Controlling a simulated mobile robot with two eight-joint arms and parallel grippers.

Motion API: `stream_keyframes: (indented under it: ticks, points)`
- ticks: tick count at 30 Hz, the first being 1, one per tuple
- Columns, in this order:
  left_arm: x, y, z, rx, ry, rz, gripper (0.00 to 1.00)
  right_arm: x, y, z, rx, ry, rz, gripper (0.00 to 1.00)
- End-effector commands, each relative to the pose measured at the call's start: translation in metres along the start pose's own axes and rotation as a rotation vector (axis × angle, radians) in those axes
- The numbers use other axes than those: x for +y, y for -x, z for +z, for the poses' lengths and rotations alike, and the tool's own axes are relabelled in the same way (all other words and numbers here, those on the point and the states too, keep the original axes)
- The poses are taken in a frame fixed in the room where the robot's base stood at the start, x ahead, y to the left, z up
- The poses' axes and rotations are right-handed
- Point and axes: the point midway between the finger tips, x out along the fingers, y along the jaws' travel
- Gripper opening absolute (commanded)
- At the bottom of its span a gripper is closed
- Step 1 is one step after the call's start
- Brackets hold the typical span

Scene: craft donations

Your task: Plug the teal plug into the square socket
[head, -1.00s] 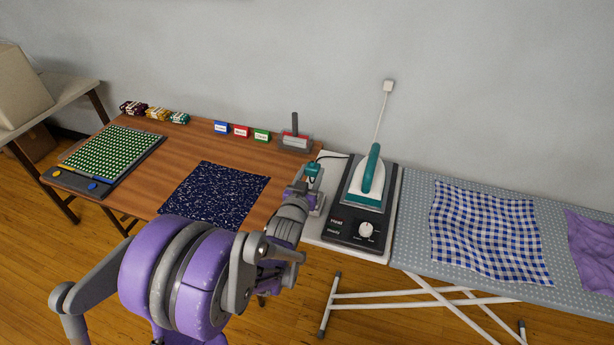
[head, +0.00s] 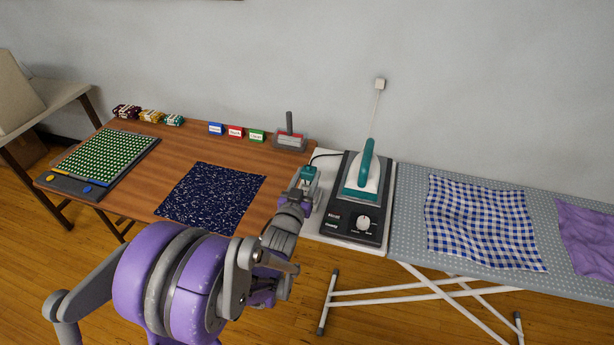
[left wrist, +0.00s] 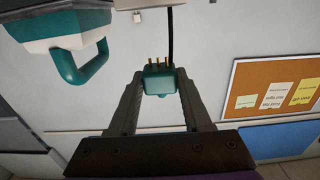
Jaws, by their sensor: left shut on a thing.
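My right gripper is not in view.
A teal and white iron (head: 366,177) stands on a dark station (head: 354,222) with a knob. The ironing board (head: 410,215) bears a checked cloth (head: 482,222). The wooden table (head: 240,155) holds a dark speckled cloth (head: 212,197). A cork board (left wrist: 274,95) shows in the wrist view.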

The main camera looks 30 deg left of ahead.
Motion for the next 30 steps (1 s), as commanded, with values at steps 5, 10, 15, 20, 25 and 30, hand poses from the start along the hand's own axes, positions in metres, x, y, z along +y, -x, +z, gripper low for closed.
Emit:
stream_keyframes:
  ticks: [5, 10, 15, 20, 25, 30]
  points:
    - [0.0, 0.0, 0.018, -0.001, 0.001, 0.0, 0.0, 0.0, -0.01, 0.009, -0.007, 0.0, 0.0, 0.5]
    - [0.0, 0.001, 0.035, -0.001, 0.0, 0.0, 0.0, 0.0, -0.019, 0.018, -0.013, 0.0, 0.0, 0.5]
    - [0.0, 0.0, 0.046, -0.001, 0.001, 0.0, 0.0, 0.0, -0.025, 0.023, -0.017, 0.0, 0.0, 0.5]
    - [0.0, 0.0, 0.049, 0.0, 0.0, 0.0, 0.0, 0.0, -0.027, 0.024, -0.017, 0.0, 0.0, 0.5]
    - [0.0, 0.0, 0.048, 0.0, 0.001, 0.0, 0.0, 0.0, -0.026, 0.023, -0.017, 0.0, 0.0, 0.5]
    - [0.0, 0.0, 0.048, 0.0, 0.001, 0.0, 0.0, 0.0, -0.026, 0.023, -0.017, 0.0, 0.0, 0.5]
